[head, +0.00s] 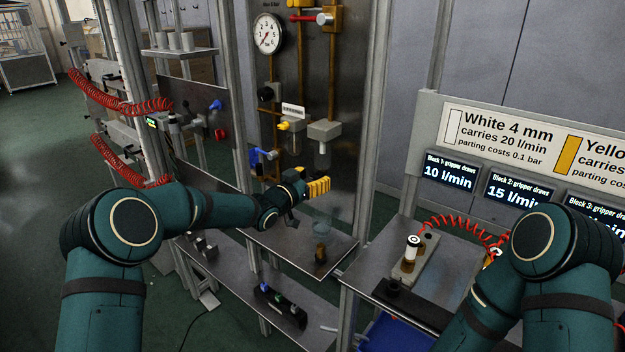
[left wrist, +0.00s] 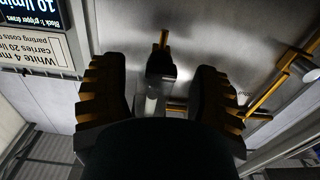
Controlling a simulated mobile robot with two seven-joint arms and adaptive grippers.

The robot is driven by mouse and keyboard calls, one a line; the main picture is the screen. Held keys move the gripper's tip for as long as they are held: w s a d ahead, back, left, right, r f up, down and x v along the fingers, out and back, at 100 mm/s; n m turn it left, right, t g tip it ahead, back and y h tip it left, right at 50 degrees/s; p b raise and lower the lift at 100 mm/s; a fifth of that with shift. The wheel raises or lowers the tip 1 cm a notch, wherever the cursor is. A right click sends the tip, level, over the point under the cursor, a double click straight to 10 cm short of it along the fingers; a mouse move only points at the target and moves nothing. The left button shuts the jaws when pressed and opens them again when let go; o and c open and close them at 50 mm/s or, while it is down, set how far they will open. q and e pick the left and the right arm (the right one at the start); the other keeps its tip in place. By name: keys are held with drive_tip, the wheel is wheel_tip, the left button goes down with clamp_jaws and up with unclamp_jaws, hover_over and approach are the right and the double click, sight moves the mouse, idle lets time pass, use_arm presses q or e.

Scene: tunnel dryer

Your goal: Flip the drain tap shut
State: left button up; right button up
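My left gripper (head: 314,188) reaches in front of the metal panel, below a filter unit with a clear bowl (head: 322,147). In the left wrist view, my left gripper (left wrist: 157,98) is open, with one ridged finger on each side. Between and beyond the fingers is a dark block (left wrist: 160,66) with a small brass-coloured piece (left wrist: 163,40) and a pale clear part (left wrist: 151,100). This may be the drain tap, but its lever position cannot be told. Contact with the fingers is not visible. My right gripper is outside both views.
A blue lever valve (head: 262,155) and a yellow-knobbed unit (head: 291,127) sit left of the bowl. A bench (head: 440,278) stands at right.

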use_arm(q)
drive_tip(key=shift+a, duration=0.1)
drive_tip(key=v, duration=1.2)
